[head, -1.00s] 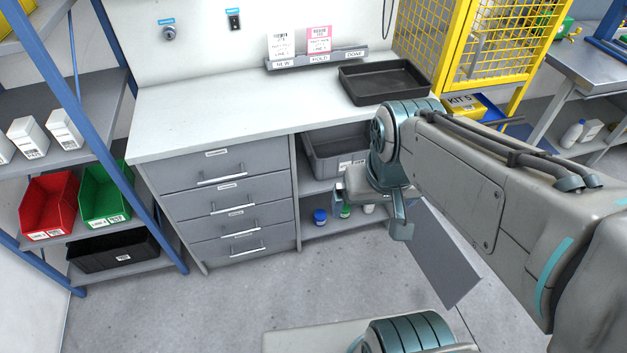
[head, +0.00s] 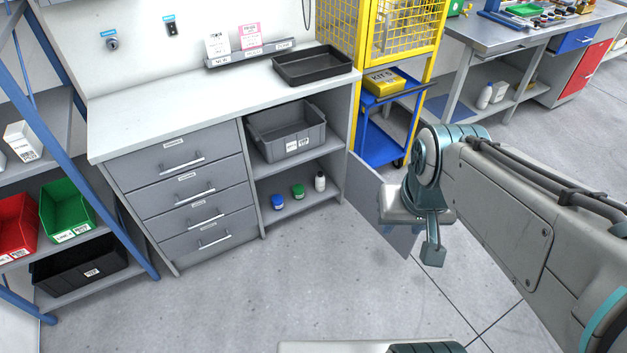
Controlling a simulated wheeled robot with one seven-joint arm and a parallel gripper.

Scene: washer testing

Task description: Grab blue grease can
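The blue grease can (head: 278,202) stands upright on the lower shelf of the open cabinet under the bench. A green can (head: 298,191) stands to its right, and a white bottle (head: 320,181) with a dark cap is further right. My gripper (head: 433,252) is at the right, in front of the open cabinet door and well apart from the can. Only part of the gripper shows, and I cannot tell whether its fingers are open or shut. Nothing hides the blue can.
A grey crate (head: 283,133) sits on the shelf above the cans. The open cabinet door (head: 368,192) stands out at the right. Drawers (head: 181,183) are left of the cabinet. A blue cart (head: 376,148) is behind the door. The floor (head: 290,275) in front is clear.

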